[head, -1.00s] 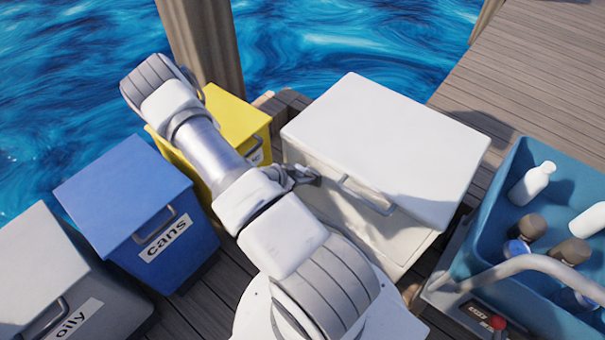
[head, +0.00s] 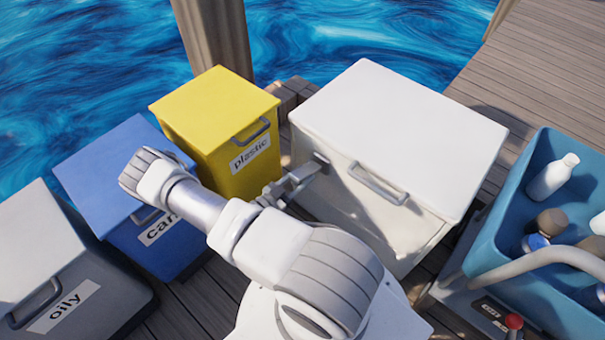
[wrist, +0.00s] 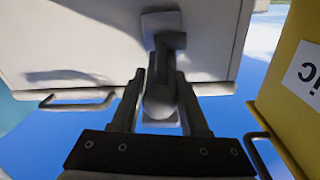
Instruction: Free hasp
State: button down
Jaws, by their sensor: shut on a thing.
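The white box (head: 400,137) has a closed lid with a grey handle on its front. The grey hasp (head: 321,159) sits on the front near the left end of the lid edge; its plate and hanging part show in the wrist view (wrist: 164,40). My gripper (head: 303,177) is at the front left of the box. In the wrist view its two fingers (wrist: 163,98) are on either side of a rounded grey end hanging from the hasp, shut on it. Whether this end is the hasp's own tongue or a separate piece I cannot tell.
The yellow plastic bin (head: 215,115) stands close left of my gripper, with the blue cans bin (head: 110,165) and grey oily bin (head: 45,240) beyond. A blue cart with bottles (head: 510,190) stands at the right. Water lies behind.

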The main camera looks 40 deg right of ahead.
jog(key=shift+f, duration=0.15)
dwell(0.3)
jog(key=shift+c, duration=2.3)
grip_release()
jog(key=shift+a, duration=0.55)
jog(key=a+p, duration=0.2)
jog(key=a, duration=1.4)
jog(key=shift+s+a+f+p, duration=0.2)
jog(key=shift+f+p, duration=0.1)
jog(key=shift+f, duration=0.15)
jog(key=shift+w+r, duration=0.1)
